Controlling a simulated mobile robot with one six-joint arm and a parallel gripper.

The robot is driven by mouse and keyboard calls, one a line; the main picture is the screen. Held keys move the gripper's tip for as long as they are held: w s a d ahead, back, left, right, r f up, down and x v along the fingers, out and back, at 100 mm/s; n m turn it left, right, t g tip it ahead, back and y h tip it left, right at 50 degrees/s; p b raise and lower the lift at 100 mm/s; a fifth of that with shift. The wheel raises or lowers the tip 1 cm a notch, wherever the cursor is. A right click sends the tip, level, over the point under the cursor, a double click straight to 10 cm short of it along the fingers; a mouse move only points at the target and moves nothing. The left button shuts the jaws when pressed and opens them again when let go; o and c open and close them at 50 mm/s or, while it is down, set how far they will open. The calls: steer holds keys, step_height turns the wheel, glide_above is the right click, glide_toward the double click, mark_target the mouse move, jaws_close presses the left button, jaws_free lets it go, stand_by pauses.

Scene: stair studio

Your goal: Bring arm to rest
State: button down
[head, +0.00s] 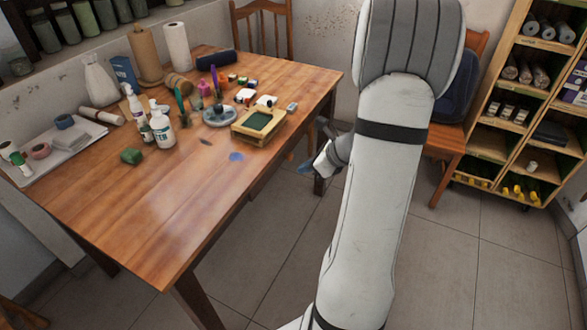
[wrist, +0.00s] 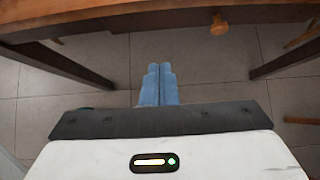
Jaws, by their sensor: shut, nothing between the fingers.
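My gripper shows in the wrist view (wrist: 157,84) with its two blue fingers side by side, shut and empty. It points toward the floor and the underside of the wooden table. In the head view my gripper (head: 305,168) is small and partly hidden behind my white arm, just off the right edge of the wooden table (head: 160,215) and below the level of its top. My arm stands in front of the middle right of the head view.
A chair with a dark cushion (head: 459,90) stands behind my arm. A shelf rack (head: 490,140) is at right. Tiled floor (head: 440,270) is open in front.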

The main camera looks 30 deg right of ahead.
steer(key=s+a+r+n+g+p, duration=0.2)
steer(key=s+a+r+n+p, duration=0.1)
steer(key=a+r+n, duration=0.4)
steer(key=s+a+r+n+g+p, duration=0.2)
steer(key=s+a+r+n+p, duration=0.1)
steer(key=a+r+n, duration=0.35)
steer(key=s+a+r+n+h+p, duration=0.5)
steer(key=s+r+n, duration=0.5)
steer(key=n, duration=0.5)
steer(key=shift+s+a+r+n+g, duration=0.2)
steer(key=shift+s+a+n+g, duration=0.15)
steer(key=shift+s+a+g, duration=0.1)
